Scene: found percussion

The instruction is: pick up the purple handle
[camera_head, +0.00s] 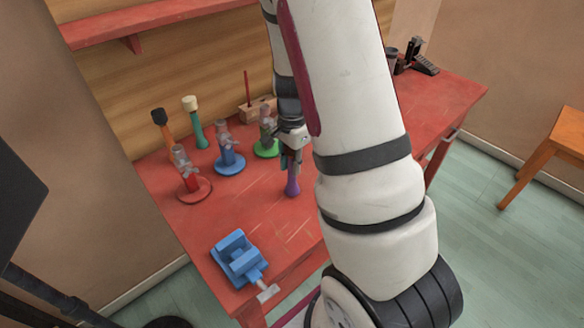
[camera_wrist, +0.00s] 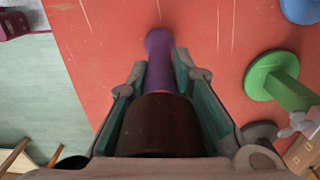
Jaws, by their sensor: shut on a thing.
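The purple handle (camera_head: 292,186) stands upright or nearly so over the red table, right of the blue and green stands. My gripper (camera_head: 291,150) comes down on it from above and is shut around its upper part. In the wrist view the purple handle (camera_wrist: 159,62) lies between the two fingers of my gripper (camera_wrist: 160,85), with a dark brown head (camera_wrist: 160,125) nearer the camera. The fingers press on both sides of it. I cannot tell whether its lower end touches the table.
A red stand (camera_head: 192,188), a blue stand (camera_head: 229,161) and a green stand (camera_head: 267,147) are close on the left. Orange (camera_head: 167,132) and teal (camera_head: 197,130) handles stand behind. A blue vise-like block (camera_head: 238,259) sits at the front edge. The red tabletop (camera_head: 250,205) between is clear.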

